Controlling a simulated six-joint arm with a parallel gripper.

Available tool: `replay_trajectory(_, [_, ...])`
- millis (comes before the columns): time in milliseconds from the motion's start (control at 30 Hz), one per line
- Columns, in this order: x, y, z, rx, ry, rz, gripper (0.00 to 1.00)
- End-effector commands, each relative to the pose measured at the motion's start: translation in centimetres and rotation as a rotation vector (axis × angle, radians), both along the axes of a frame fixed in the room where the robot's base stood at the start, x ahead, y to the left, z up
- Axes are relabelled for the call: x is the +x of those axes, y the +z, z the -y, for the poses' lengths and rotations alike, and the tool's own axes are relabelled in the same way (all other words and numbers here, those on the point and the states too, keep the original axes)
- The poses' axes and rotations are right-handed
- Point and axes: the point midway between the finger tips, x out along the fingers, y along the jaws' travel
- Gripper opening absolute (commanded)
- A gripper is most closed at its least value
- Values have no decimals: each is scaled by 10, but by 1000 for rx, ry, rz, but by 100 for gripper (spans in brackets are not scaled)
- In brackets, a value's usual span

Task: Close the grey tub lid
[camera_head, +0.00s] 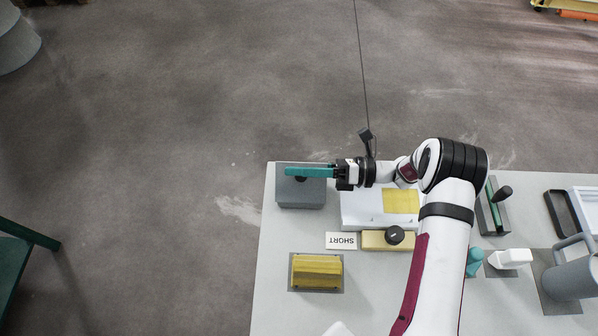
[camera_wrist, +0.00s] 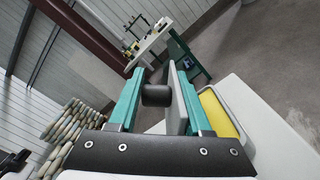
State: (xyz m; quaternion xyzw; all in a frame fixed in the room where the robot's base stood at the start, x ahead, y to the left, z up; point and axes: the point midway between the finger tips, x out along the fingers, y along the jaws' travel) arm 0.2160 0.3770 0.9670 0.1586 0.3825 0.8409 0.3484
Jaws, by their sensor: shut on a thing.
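The grey tub (camera_head: 301,198) stands at the far left corner of the table in the head view. My gripper (camera_head: 290,172) reaches leftward over it, its teal fingers lying level across its top. In the wrist view, my gripper (camera_wrist: 160,95) has a black knob (camera_wrist: 156,95) and the flat grey lid (camera_wrist: 178,100) between its fingers. It is shut on the lid at the knob. The upper finger hides most of the knob from the head view, and I cannot tell whether the lid rests fully on the tub's rim.
A white box with a yellow panel (camera_head: 401,202) stands right of the tub, under my arm. A grey mug (camera_head: 571,280) is at right. The table's left edge is close.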

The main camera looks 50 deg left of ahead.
Motion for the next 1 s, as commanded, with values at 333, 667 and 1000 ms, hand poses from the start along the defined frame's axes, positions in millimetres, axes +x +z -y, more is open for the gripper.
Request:
replay_trajectory(333, [10, -13, -9, -159, -1, -158, 0])
replay_trajectory(667, [13, -19, -13, -226, 1, -225, 0])
replay_trajectory(1000, [13, -20, -13, -234, 1, -234, 0])
